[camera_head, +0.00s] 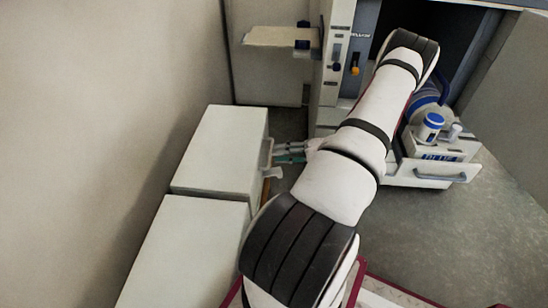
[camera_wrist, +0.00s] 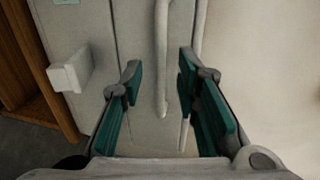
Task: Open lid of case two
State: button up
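Two white box-shaped cases stand in a row at the left in the head view, a far one (camera_head: 222,150) and a near one (camera_head: 190,250). Both tops look flat and shut; no number is readable. My gripper (camera_head: 291,154) is beside the right side of the far case. In the wrist view my gripper (camera_wrist: 159,78) is open, with green finger pads apart. A pale bar handle (camera_wrist: 162,50) runs upright between the fingers, on a light panel. Whether the fingers touch it I cannot tell. A white knob-like piece (camera_wrist: 70,72) sticks out left of the fingers.
A brown wooden edge (camera_wrist: 32,70) shows at the left of the wrist view. At the back right, a grey machine (camera_head: 333,60) stands with an open drawer (camera_head: 430,172) holding a blue-and-white jar (camera_head: 431,126). A pale shelf (camera_head: 280,37) juts out behind the cases. Grey floor at right is clear.

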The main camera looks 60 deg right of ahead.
jog(key=shift+x, duration=1.35)
grip_shut()
jog(key=shift+r, duration=0.15)
